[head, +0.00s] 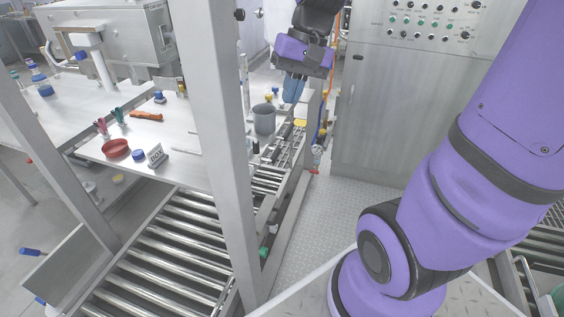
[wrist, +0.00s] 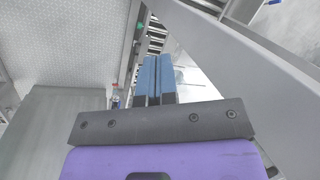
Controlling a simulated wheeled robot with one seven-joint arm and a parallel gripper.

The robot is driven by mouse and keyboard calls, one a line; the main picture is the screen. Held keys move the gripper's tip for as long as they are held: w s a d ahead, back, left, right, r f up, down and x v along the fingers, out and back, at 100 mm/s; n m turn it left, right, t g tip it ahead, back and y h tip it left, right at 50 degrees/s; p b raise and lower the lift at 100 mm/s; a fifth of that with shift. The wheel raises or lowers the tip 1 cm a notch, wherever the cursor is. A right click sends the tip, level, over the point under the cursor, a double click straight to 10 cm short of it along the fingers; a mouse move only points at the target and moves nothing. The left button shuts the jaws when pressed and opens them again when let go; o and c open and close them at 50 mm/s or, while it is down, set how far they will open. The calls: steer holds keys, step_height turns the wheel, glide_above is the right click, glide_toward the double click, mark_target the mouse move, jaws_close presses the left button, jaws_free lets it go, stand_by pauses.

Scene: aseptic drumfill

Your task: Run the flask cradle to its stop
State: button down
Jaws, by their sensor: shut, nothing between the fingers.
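I cannot make out the flask cradle for certain. A slim metal rail assembly (head: 285,147) runs below and in front of the gripper, beside the roller conveyor. A small yellow part (head: 300,122) sits near its far end, below the gripper and apart from it in the picture. No flask is clear there.
A grey post (head: 222,150) crosses the view left of the gripper. A grey pot (head: 263,119) stands on the bench. A roller conveyor (head: 170,245) runs below. A control cabinet (head: 400,100) stands to the right, with open tread-plate floor (head: 310,220) before it.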

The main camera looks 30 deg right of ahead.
steer(key=w+d+f+m+t+y, duration=0.1)
steer(key=w+d+f+m+y, duration=0.5)
steer(key=f, duration=0.4)
steer(key=w+d+f+m+y, duration=0.45)
steer(key=w+f, duration=0.25)
steer(key=f, duration=0.3)
steer(key=d+f+m+t+h, duration=0.1)
steer(key=d+f+m+t, duration=0.55)
steer(key=f, duration=0.55)
steer(key=d+f+m+t+h, duration=0.1)
steer(key=d+f+m+t, duration=0.6)
steer(key=f, duration=0.4)
steer(key=w+a+r+t, duration=0.1)
steer(key=w+a+r, duration=0.1)
steer(key=w+a, duration=0.7)
steer(key=shift+w+a+r, duration=0.25)
steer(key=shift+w+r, duration=0.05)
steer(key=shift+w, duration=0.55)
steer(key=shift+y, duration=0.25)
